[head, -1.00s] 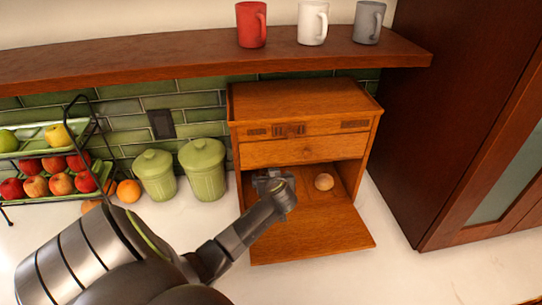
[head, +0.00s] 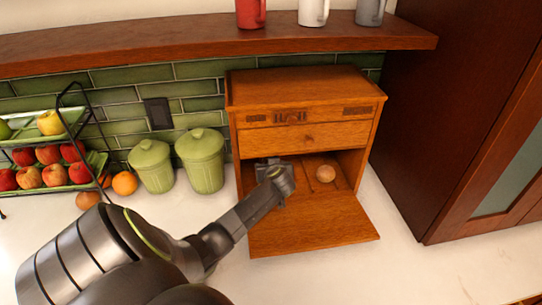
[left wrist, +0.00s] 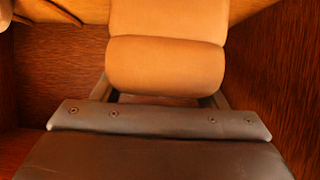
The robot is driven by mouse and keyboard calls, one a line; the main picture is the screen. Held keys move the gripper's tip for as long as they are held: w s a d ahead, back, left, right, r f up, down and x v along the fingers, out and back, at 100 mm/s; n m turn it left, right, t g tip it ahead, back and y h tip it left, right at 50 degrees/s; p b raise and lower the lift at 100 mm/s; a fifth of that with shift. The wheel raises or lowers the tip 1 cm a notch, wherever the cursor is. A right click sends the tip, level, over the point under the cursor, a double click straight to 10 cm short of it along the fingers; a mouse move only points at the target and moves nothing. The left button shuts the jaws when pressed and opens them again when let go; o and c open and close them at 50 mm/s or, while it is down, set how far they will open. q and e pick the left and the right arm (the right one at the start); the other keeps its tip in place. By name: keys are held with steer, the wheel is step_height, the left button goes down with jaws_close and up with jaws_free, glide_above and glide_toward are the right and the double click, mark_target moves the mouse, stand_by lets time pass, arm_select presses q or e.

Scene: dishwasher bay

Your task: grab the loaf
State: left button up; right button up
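The loaf (left wrist: 165,65) is golden brown and rounded, with a crease across it. It fills the top middle of the left wrist view, just in front of the gripper's dark palm. My left gripper (left wrist: 160,97) has its two fingers wide apart, one at each side of the loaf's near end. The loaf hides most of the fingers, so I cannot tell whether they press on it. In the head view my left gripper (head: 271,165) reaches into the left part of the open wooden bread box (head: 310,232); I cannot make out the loaf there. My right gripper is not in view.
A round bun (head: 325,173) lies to the right inside the box, near a thin stick (head: 309,178). Green canisters (head: 202,160) and a fruit rack (head: 75,150) stand left; a dark cabinet (head: 450,120) stands right.

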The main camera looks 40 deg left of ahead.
arm_select(q)
steer(key=c, duration=0.5)
steer(key=shift+c, duration=0.2)
steer(key=shift+r, duration=0.1)
